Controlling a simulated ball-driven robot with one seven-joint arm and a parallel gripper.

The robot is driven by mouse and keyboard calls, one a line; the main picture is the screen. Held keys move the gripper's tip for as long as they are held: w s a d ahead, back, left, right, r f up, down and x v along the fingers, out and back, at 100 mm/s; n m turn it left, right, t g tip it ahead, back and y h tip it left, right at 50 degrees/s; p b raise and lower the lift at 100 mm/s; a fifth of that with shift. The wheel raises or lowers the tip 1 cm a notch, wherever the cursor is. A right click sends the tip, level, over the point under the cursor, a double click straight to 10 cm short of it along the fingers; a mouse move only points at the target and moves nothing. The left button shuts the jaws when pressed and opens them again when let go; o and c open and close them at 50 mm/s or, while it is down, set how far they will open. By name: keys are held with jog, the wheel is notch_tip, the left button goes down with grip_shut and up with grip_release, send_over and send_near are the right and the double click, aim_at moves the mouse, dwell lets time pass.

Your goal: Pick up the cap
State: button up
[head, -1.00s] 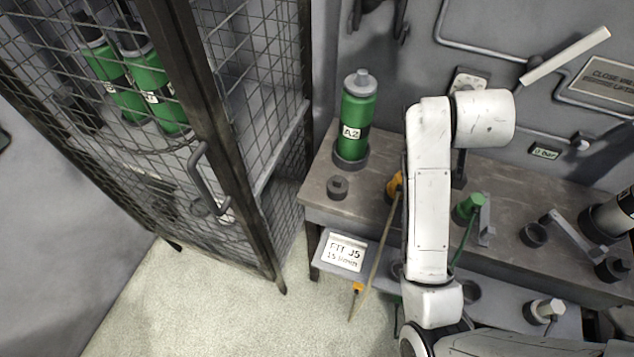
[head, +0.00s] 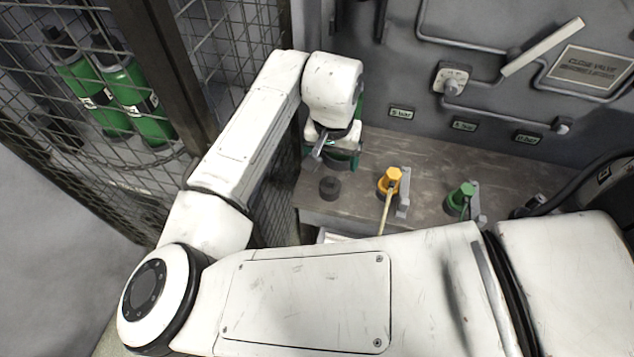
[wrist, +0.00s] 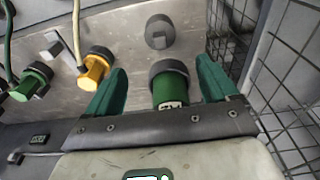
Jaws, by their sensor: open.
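A short dark grey cap (head: 330,188) lies on the bench near its front left corner. It also shows at the top of the wrist view (wrist: 159,31), apart from my fingers. The green bottle (wrist: 169,90), marked A2 earlier, stands in a dark ring; my wrist mostly hides it in the head view. Its top, which carried a grey cap, is hidden now. My gripper (wrist: 162,66) is open, its teal fingers appearing on either side of the bottle. In the head view my gripper (head: 338,158) is above and behind the loose cap.
The wire-mesh cage (head: 235,50) with green bottles stands close on the left. Pipes and a lever (head: 543,46) are on the back wall.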

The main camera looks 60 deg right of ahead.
aim_at(331, 180)
jog(key=f, duration=0.3)
jog(key=f+p, duration=0.1)
jog(key=f, duration=0.6)
jog(key=shift+w+d+f, duration=0.2)
jog(key=shift+d+f, duration=0.15)
jog(key=c, duration=1.2)
jog(key=shift+o, duration=0.2)
jog(key=shift+r, duration=0.1)
